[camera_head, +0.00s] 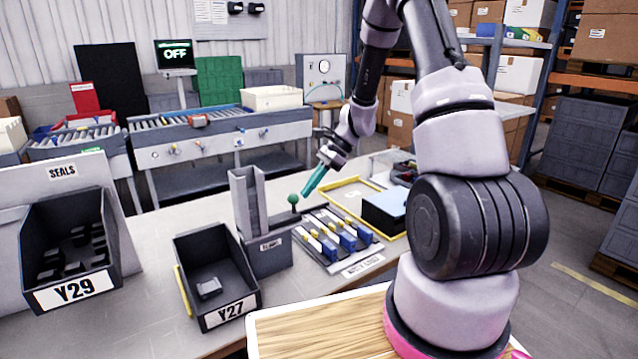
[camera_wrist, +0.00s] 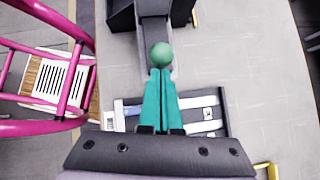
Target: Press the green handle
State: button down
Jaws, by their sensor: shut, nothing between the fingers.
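The green handle is a green ball knob (camera_head: 293,198) on a dark grey fixture (camera_head: 268,252) with a tall upright channel. The knob also shows in the wrist view (camera_wrist: 161,54), just beyond my fingertips. My gripper (camera_head: 304,194), with teal fingers, is shut and empty, slanting down to the right of the knob. In the wrist view its fingertips (camera_wrist: 160,72) are together and overlap the knob's lower edge in the picture. I cannot tell whether they touch it.
A rack of blue and yellow tools (camera_head: 338,240) lies right of the fixture. Bin Y27 (camera_head: 215,240) and bin Y29 (camera_head: 70,190) stand to the left. A yellow-edged tray (camera_head: 350,192) lies behind the rack.

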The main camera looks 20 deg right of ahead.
aim_at(293, 197)
jog(key=shift+a, duration=0.15)
jog(key=a, duration=0.2)
jog(key=s+a, duration=0.1)
jog(key=a, duration=0.1)
jog(key=s+a, duration=0.1)
jog(key=a, duration=0.2)
jog(key=shift+s, duration=0.2)
jog(key=shift+d, duration=0.25)
jog(key=d, duration=0.1)
jog(key=d+r, duration=0.1)
jog(key=d, duration=0.1)
jog(key=w+d+r, duration=0.1)
jog(key=shift+d, duration=0.4)
jog(key=v, duration=0.8)
jog(key=shift+r, duration=0.2)
jog(key=shift+s+r, duration=0.1)
